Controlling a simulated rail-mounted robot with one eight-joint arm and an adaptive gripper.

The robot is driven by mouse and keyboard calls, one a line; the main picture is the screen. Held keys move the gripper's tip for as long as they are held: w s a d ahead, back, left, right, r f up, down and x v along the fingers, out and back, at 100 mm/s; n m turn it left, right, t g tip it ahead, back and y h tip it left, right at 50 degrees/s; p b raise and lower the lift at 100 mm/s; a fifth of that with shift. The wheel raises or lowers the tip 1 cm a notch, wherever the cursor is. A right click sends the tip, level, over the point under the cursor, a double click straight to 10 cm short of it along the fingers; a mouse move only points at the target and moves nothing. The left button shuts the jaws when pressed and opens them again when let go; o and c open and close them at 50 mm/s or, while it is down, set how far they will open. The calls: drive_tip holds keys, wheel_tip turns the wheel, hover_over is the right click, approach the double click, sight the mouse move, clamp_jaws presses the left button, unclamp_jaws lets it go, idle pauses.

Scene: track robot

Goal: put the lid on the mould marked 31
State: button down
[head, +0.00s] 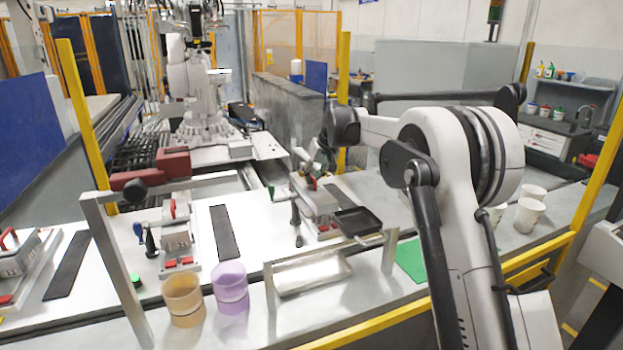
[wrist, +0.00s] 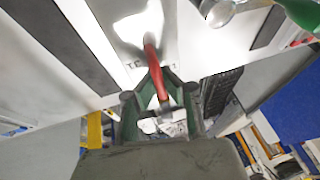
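My gripper (wrist: 157,75) points down at the right-hand mould station in the head view (head: 310,168). In the wrist view its fingers close in on both sides of a red handle (wrist: 151,52), seemingly the lid's, and look shut on it. The pale metal under the handle is partly glared out. In the head view the right mould (head: 322,203) is partly hidden by my gripper. A middle mould (head: 177,236) and a left mould (head: 22,262) each show a red handle on top. The number marks are too small to read surely.
Dark strips (head: 223,232) lie between the stations. A grey frame (head: 110,250) rises at left. White cups (head: 529,214) stand right.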

drive_tip(key=shift+f, duration=0.25)
idle(0.6)
drive_tip(key=c, duration=2.4)
unclamp_jaws()
drive_tip(key=shift+c, duration=0.2)
drive_tip(key=o, duration=0.6)
drive_tip(key=shift+r, duration=0.1)
